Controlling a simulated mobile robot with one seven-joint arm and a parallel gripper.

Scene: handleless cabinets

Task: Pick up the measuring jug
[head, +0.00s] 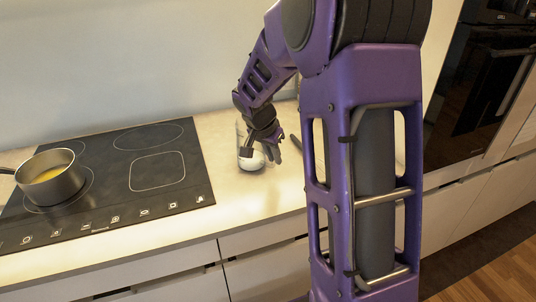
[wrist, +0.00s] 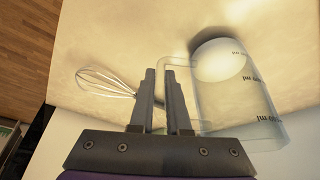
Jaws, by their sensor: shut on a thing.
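The measuring jug (wrist: 232,90) is clear, with dark "ml" marks on its side, and fills the right part of the wrist view. Its squared handle (wrist: 180,62) points left, toward my fingers. My gripper (wrist: 160,72) is shut on the handle, with one finger on each side of it. In the head view the jug (head: 249,158) shows as a pale, see-through shape at the back of the counter, under my gripper (head: 269,146), which partly covers it. I cannot tell whether the jug's base touches the counter.
A wire whisk (wrist: 104,82) lies on the counter left of my fingers in the wrist view. A black cooktop (head: 110,180) with a steel pot (head: 50,178) of yellow contents is at the left. The counter (head: 240,205) in front of the jug is clear. A wall stands behind.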

